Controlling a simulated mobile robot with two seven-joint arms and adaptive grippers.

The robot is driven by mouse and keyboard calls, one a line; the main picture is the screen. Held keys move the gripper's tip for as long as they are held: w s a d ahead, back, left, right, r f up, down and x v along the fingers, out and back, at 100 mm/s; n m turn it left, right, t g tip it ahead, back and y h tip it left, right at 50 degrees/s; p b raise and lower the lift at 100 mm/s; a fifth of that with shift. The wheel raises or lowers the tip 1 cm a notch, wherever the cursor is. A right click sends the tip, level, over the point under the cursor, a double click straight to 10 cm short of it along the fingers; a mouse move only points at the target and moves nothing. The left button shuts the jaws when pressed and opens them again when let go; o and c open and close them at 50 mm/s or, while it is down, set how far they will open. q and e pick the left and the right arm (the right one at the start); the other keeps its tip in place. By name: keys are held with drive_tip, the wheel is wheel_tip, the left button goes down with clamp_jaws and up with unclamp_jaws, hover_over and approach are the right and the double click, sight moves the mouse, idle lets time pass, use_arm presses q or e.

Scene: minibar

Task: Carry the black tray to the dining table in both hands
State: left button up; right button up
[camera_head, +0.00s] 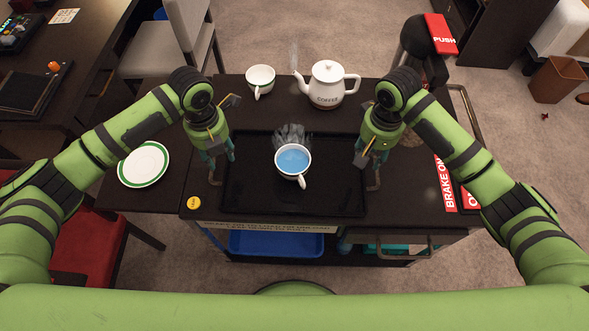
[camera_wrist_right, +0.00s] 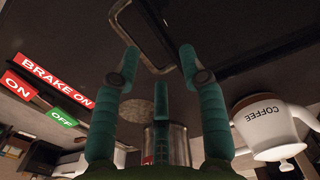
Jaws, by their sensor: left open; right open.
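The black tray (camera_head: 255,195) lies flat on a dark cart top (camera_head: 275,100). A white cup of blue liquid (camera_head: 292,160) stands on it, steaming. My left gripper (camera_head: 218,168) is open at the tray's left handle (camera_head: 213,177). My right gripper (camera_head: 371,170) is open at the right handle (camera_head: 376,180). I cannot tell which surface is the dining table.
A plate (camera_head: 143,166) lies on the dark surface at left. A red chair (camera_head: 85,245), a grey chair (camera_head: 165,50) and a bin (camera_head: 556,80) stand around. Carpet at right is mostly clear.

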use_arm(q)
drive_tip(key=shift+f, duration=2.95)
use_arm(e)
drive_tip(key=shift+f, duration=3)
use_arm(q)
clamp_jaws()
use_arm(e)
clamp_jaws()
use_arm(q)
drive_tip(key=shift+w, duration=0.1)
use_arm(e)
drive_tip(key=shift+w+r, duration=0.1)
